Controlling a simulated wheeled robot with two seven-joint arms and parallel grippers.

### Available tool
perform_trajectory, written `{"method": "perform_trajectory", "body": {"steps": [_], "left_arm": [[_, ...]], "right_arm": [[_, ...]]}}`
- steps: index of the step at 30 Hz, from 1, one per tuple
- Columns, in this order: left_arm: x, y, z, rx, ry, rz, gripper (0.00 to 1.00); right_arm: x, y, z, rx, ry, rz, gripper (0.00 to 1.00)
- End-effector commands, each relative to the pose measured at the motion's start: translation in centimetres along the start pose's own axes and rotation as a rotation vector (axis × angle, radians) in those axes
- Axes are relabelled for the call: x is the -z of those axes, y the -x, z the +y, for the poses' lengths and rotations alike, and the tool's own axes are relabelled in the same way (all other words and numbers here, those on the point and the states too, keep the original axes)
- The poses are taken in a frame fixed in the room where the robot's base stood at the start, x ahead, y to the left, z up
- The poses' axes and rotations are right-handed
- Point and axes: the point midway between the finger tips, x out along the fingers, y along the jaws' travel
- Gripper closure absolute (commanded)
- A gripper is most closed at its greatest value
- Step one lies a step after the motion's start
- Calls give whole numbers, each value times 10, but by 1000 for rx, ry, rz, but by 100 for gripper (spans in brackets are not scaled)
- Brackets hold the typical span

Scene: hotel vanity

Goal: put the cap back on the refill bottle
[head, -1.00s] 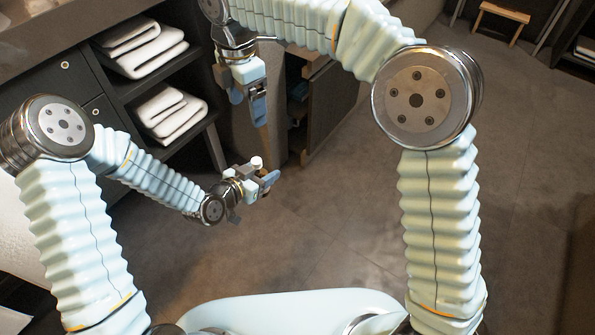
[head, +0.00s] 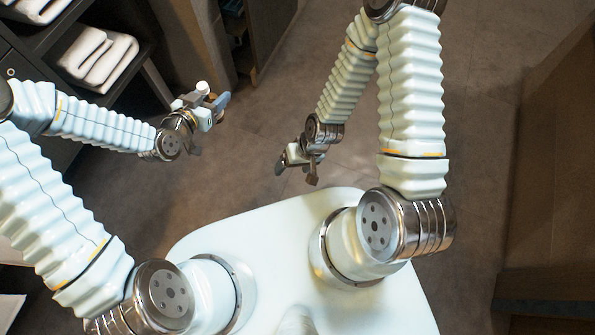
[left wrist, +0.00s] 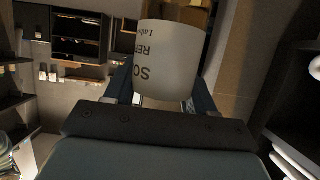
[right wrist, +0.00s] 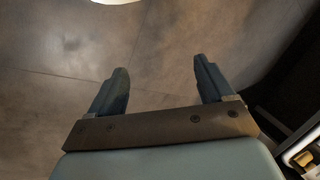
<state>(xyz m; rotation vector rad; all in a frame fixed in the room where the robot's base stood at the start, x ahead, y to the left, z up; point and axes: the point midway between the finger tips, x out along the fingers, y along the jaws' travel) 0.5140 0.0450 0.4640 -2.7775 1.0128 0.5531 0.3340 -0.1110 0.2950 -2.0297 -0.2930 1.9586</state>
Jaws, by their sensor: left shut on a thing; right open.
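My left gripper (head: 211,100) is shut on a white cylindrical bottle. In the left wrist view the bottle (left wrist: 170,62) sits between the two fingers, and its dark printed lettering appears upside down. In the head view only a small white part of the bottle (head: 202,87) shows at the gripper. My right gripper (head: 297,166) is open, to the right of the left one and apart from it. In the right wrist view the fingers (right wrist: 162,88) are spread with only floor between them. I cannot make out the cap in any view.
A dark shelf unit with folded white towels (head: 98,58) stands at the upper left. A brown cabinet (head: 262,35) is at the top, beyond the left gripper. Bare grey floor (head: 250,150) lies between the grippers. In the right wrist view, small items (right wrist: 306,158) show at the lower right.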

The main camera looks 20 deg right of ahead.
Motion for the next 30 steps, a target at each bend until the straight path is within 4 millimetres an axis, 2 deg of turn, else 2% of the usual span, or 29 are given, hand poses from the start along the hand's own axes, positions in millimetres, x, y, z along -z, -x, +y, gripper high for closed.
{"method": "perform_trajectory", "body": {"steps": [1,5,14,16,20,24,27,30], "left_arm": [[0,0,0,0,0,1,100],[0,0,0,0,0,1,100],[1,0,0,2,1,1,100],[1,2,-6,25,13,1,100],[1,15,-37,161,81,3,100],[-3,43,-85,383,177,4,100],[-8,65,-112,522,227,4,100],[-12,81,-128,610,256,2,100]], "right_arm": [[-11,0,3,-1,-34,3,19],[-22,1,6,-3,-81,16,19],[-22,1,6,-3,-85,19,19],[-22,1,6,-3,-84,19,19],[-22,1,6,-3,-83,19,19],[-22,1,6,-3,-82,19,19],[-22,1,6,-3,-82,19,19],[-22,1,6,-3,-82,19,19]]}}
